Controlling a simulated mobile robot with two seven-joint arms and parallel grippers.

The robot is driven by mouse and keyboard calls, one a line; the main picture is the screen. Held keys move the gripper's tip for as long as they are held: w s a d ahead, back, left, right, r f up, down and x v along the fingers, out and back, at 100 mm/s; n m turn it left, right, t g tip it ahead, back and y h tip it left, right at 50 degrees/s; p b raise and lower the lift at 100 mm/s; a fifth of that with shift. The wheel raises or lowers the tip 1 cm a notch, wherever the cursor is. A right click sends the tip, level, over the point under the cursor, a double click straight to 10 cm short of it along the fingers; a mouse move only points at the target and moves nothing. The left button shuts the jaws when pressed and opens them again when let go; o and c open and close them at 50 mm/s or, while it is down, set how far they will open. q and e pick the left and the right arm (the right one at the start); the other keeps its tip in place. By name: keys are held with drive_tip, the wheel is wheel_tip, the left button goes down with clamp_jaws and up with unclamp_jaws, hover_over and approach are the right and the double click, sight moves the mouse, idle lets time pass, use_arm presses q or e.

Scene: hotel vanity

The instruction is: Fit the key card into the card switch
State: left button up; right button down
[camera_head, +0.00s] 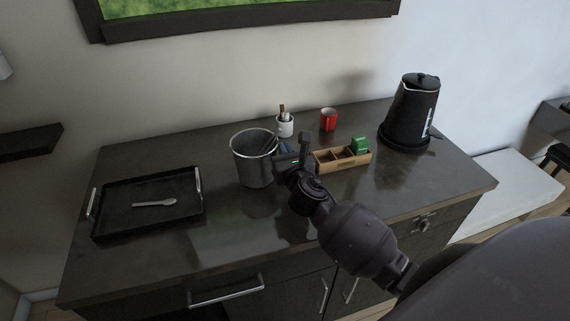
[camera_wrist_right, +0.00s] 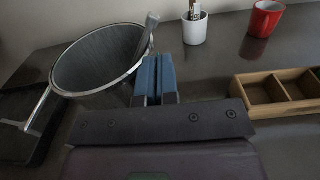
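My right gripper (camera_head: 287,149) is above the dark counter, between the metal bucket and the wooden box. In the right wrist view its two blue fingers (camera_wrist_right: 156,79) stand side by side, close together, with only a thin dark line between them. No card shows between or beyond them. I cannot make out a key card in either view. I cannot identify a card switch for sure; a small white fitting (camera_head: 4,67) is cut off at the left edge on the wall. My left gripper is not in view.
The metal bucket (camera_head: 253,170) holds a utensil. A wooden divided box (camera_head: 330,164) holds a green item (camera_head: 359,145). A white cup (camera_head: 285,127), red cup (camera_head: 328,120) and black kettle (camera_head: 408,115) stand behind. A black tray (camera_head: 118,190) with a spoon (camera_head: 154,203) lies left.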

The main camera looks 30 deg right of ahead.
wheel_tip(320, 180, down, 4)
drive_tip(key=shift+f+b, duration=0.1)
drive_tip(key=shift+b, duration=0.6)
drive_tip(key=c, duration=1.7)
unclamp_jaws()
drive_tip(key=shift+o, duration=0.2)
